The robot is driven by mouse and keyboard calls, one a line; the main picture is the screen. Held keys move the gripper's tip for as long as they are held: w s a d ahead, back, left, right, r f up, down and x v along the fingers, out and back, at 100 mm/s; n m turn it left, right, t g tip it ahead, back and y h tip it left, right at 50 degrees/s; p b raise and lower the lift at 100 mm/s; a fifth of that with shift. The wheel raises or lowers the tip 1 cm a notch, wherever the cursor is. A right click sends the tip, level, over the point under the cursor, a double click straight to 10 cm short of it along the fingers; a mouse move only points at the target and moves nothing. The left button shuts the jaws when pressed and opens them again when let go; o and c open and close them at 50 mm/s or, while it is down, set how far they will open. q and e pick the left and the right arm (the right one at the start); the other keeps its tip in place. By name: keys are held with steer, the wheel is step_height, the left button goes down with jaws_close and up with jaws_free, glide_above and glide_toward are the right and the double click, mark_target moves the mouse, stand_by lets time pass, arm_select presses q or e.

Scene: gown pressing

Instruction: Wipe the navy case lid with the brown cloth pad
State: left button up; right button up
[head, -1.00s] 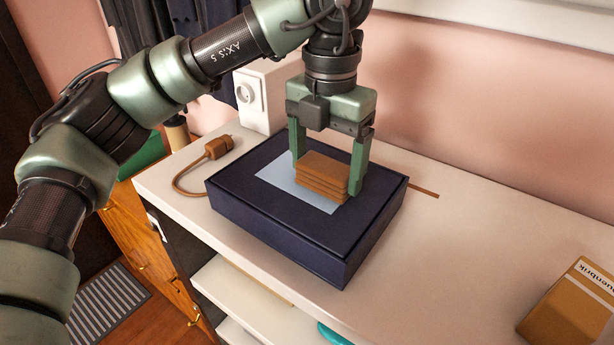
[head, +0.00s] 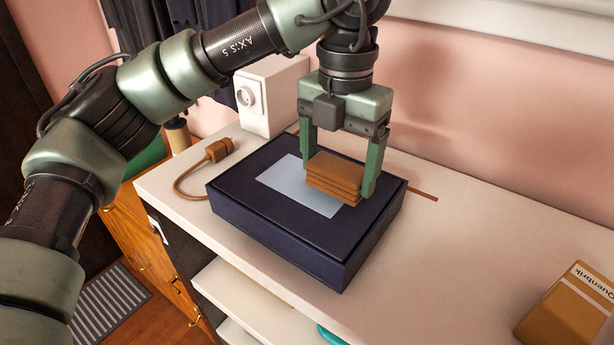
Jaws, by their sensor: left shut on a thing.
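The navy case (head: 255,226) sits flat on the white worktop, its lid shut. A pale blue rectangle (head: 285,182) shows on the lid. The brown cloth pad (head: 334,176), a layered block, is between the fingers of my left gripper (head: 338,182), which is shut on it. The pad is at the right part of the lid and covers part of the pale rectangle's right end. It looks low on the lid, but I cannot tell for sure that it touches. My right gripper is not in view.
A brown plug with its cable (head: 216,150) lies left of the case. A white box with a socket (head: 265,97) stands behind it. A tan labelled box (head: 570,310) is at the right front. The worktop (head: 460,255) between it and the case is clear.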

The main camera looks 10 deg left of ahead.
arm_select(q)
steer(key=shift+r, duration=0.25)
steer(key=shift+r+p, duration=1.35)
steer(key=shift+r, duration=0.75)
steer(key=shift+f, duration=0.1)
